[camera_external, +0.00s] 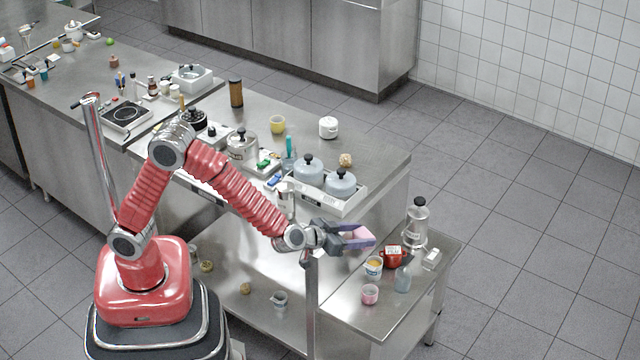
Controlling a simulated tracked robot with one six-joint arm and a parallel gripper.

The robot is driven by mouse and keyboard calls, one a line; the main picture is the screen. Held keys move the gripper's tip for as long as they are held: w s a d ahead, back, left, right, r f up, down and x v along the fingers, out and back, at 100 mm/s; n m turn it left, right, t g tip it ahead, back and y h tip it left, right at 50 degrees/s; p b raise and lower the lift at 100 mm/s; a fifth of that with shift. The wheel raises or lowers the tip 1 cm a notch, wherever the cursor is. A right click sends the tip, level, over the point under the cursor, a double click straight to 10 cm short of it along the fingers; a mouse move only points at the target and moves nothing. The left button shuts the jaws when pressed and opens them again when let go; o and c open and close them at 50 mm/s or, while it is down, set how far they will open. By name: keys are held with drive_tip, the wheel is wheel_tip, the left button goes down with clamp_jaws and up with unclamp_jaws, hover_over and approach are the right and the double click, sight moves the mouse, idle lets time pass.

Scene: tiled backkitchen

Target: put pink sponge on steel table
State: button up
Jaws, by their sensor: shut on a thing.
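The pink sponge (357,233) is between the jaws of my gripper (362,240), in the external view. My gripper is shut on it and holds it in the air, near the left side of a low steel table (345,308) at the lower right. The jaws cover part of the sponge. A larger, higher steel table (385,160) stands behind, crowded with kitchen things. I cannot tell which of the two steel tables the task means.
Two lidded pots (340,184) stand near the higher table's front edge. The low table's front left is bare.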

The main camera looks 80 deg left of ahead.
wheel_tip(320, 180, down, 24)
drive_tip(key=shift+r, duration=0.2)
idle(0.4)
drive_tip(key=shift+f, duration=2.9)
drive_tip(key=shift+f, duration=2.05)
drive_tip(key=shift+f, duration=0.1)
drive_tip(key=o, duration=1)
